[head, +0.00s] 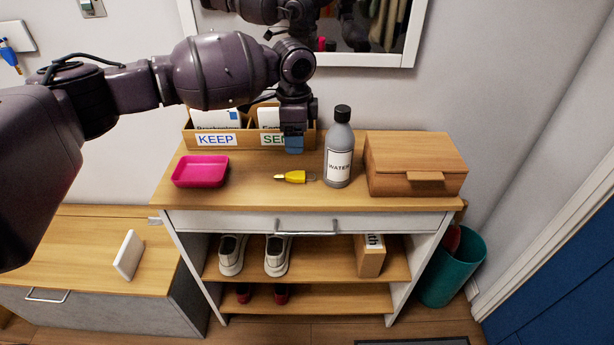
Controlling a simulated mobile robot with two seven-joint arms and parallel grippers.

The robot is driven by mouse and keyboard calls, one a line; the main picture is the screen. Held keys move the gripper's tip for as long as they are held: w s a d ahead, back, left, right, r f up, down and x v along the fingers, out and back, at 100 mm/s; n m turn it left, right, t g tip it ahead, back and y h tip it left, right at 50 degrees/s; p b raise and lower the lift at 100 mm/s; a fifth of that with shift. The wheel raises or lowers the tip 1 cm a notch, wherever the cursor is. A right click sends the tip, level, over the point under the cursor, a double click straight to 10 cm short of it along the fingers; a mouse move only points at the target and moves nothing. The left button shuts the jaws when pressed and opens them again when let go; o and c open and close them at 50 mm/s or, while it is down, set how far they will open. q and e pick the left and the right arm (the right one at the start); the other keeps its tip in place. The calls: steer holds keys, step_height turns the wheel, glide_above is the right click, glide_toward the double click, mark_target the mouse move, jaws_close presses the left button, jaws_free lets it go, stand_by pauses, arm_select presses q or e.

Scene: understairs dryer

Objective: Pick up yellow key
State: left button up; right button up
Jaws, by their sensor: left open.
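The yellow key (292,177) lies flat on the wooden top of the console table (260,196), between the pink tray and the grey water bottle. My left gripper (293,150) reaches in from the left and hangs above and behind the key, in front of the letter sorter. It is open, and nothing shows between its fingers. It is apart from the key. My right gripper is not in view.
A pink tray (200,171) sits left of the key. A grey water bottle (339,155) stands close right, then a wooden box (414,164). A letter sorter (213,139) with KEEP and partly hidden second label stands behind. The front table strip is clear.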

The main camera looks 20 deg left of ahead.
arm_select(q)
steer(key=f, duration=0.1)
steer(key=b, duration=0.1)
glide_above(296, 174)
step_height(296, 174, down, 5)
steer(key=shift+s+r, duration=0.15)
steer(key=shift+r, duration=0.05)
steer(key=shift+f, duration=0.35)
step_height(296, 174, down, 5)
steer(key=shift+r+b, duration=0.15)
steer(key=shift+b, duration=0.6)
steer(key=shift+r, duration=0.1)
steer(key=c, duration=1)
steer(key=shift+r, duration=0.1)
